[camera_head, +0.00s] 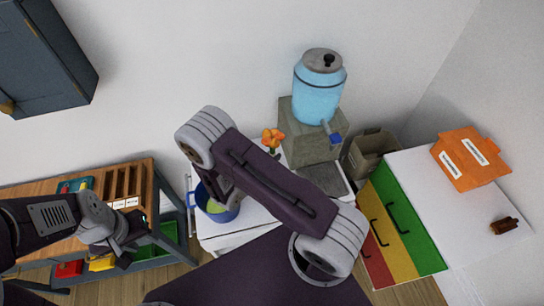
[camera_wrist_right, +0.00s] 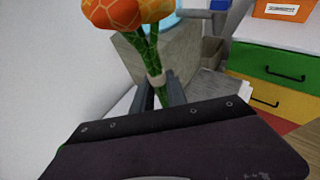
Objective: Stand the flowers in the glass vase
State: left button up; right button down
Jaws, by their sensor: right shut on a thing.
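The flowers (camera_head: 272,138) are orange with green stems and show just past my right arm in the head view. In the right wrist view the flowers (camera_wrist_right: 128,14) stand up from between the fingers, blooms at the top edge. My right gripper (camera_wrist_right: 158,88) is shut on their stems. In the head view that gripper is hidden behind my arm. My left gripper (camera_head: 128,242) hangs by the wooden-topped unit at the left; its jaws are too unclear to read. I cannot make out a glass vase; my right arm covers part of the white surface.
A blue pot (camera_head: 228,214) with something yellow-green in it stands on a white surface (camera_head: 245,229). A blue dispenser (camera_head: 318,92) stands on a grey block behind. A drawer unit (camera_head: 400,225), an orange box (camera_head: 466,170) and a brown item (camera_head: 504,226) are at the right.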

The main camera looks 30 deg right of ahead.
jog(key=shift+f+b, duration=3.3)
jog(key=shift+f, duration=0.4)
jog(key=c, duration=1.3)
grip_release()
jog(key=shift+o, duration=0.2)
jog(key=shift+a, duration=0.1)
jog(key=b+v, duration=0.2)
jog(key=v, duration=0.7)
